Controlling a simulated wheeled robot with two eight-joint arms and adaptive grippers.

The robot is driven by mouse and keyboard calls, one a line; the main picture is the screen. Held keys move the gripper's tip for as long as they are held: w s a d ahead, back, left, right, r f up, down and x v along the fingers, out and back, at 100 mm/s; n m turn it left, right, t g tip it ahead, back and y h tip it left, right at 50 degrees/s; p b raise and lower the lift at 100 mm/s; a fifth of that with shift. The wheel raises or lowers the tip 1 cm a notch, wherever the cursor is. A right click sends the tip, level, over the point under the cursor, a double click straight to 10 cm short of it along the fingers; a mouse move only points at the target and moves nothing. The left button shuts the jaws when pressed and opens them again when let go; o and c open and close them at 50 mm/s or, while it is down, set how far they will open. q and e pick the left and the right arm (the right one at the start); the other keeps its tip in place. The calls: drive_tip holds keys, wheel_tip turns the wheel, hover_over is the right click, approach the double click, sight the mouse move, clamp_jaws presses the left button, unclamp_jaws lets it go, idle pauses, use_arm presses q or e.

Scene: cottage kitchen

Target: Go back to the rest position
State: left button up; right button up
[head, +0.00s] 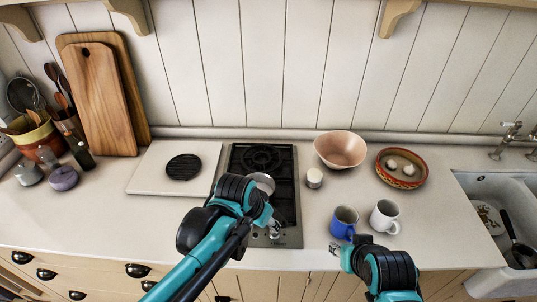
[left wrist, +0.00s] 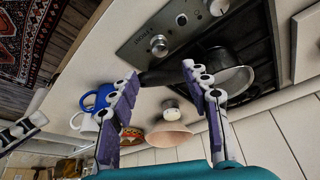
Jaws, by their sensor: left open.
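My left gripper (head: 272,222) is over the front of the black hob (head: 287,205), close to its knobs. In the left wrist view its two purple-padded fingers (left wrist: 160,74) stand wide apart with nothing held between them. A saucepan (head: 263,183) with a shiny inside sits on the hob, partly hidden by my left arm. It also shows in the left wrist view (left wrist: 235,80), with its dark handle behind the fingers, apart or touching I cannot tell. My right gripper (head: 337,250) is at the counter's front edge, near the blue mug; its fingers are too small to read.
A blue mug (head: 343,222) and a white mug (head: 385,217) stand right of the hob. Behind them are a small white jar (head: 314,178), a pink bowl (head: 340,149) and a patterned bowl (head: 402,167). A sink (head: 485,187) is at right. The counter at left front is clear.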

use_arm(q)
drive_tip(key=s+a+f+n+t+y+b, duration=0.1)
drive_tip(key=s+a+n+b, duration=0.1)
drive_tip(key=a, duration=0.5)
drive_tip(key=s+a+f+n+t+y+b, duration=0.1)
drive_tip(key=s+a+f+n+t+b, duration=0.1)
drive_tip(key=s+a+n, duration=0.2)
drive_tip(key=s+a, duration=0.2)
drive_tip(key=a, duration=0.2)
drive_tip(key=shift+s+b, duration=0.15)
drive_tip(key=shift+b, duration=0.2)
idle(1.0)
